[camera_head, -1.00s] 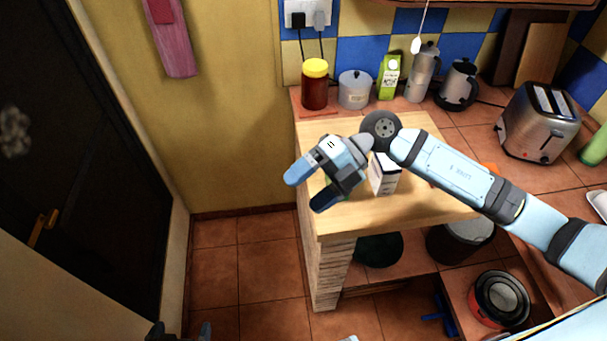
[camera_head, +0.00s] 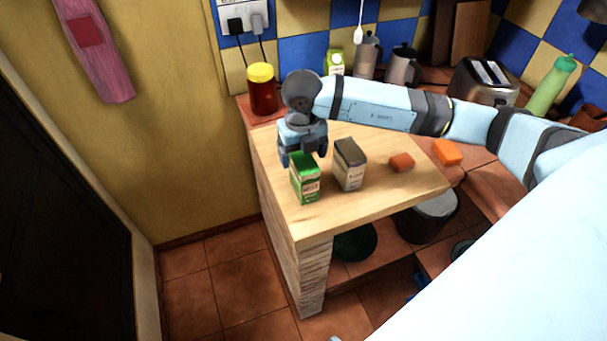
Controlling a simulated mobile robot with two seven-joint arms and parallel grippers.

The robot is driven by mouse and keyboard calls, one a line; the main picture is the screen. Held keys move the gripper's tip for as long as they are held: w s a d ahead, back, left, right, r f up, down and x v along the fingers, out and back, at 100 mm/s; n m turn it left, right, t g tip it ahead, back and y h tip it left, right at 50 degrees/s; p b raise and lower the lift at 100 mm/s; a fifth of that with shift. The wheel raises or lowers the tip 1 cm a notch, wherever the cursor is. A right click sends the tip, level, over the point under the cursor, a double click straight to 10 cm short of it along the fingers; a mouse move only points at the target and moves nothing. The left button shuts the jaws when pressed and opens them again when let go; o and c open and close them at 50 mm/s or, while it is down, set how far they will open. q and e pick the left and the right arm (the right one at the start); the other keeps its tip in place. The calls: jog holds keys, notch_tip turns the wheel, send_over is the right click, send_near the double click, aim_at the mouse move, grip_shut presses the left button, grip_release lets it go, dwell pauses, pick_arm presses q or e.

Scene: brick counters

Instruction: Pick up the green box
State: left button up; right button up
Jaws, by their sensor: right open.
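The green box (camera_head: 305,181) stands upright on the wooden counter top, near its left front part. My right gripper (camera_head: 303,158) is just behind and above the box, pointing down, with its fingers near the box's top. The jaws are open, and I cannot tell whether a finger touches the box. My left gripper is not in view.
A grey and white carton (camera_head: 350,165) stands close to the right of the green box. A yellow-lidded jar (camera_head: 262,89) is behind left. The toaster (camera_head: 483,80) stands at back right. The counter's front right is clear.

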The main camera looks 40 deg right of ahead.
notch_tip(320, 180, down, 6)
jog(key=shift+s+d+r+p, duration=0.1)
jog(key=shift+d+r+p, duration=0.1)
jog(key=shift+p, duration=0.3)
jog(key=shift+c, duration=0.2)
jog(key=c, duration=1)
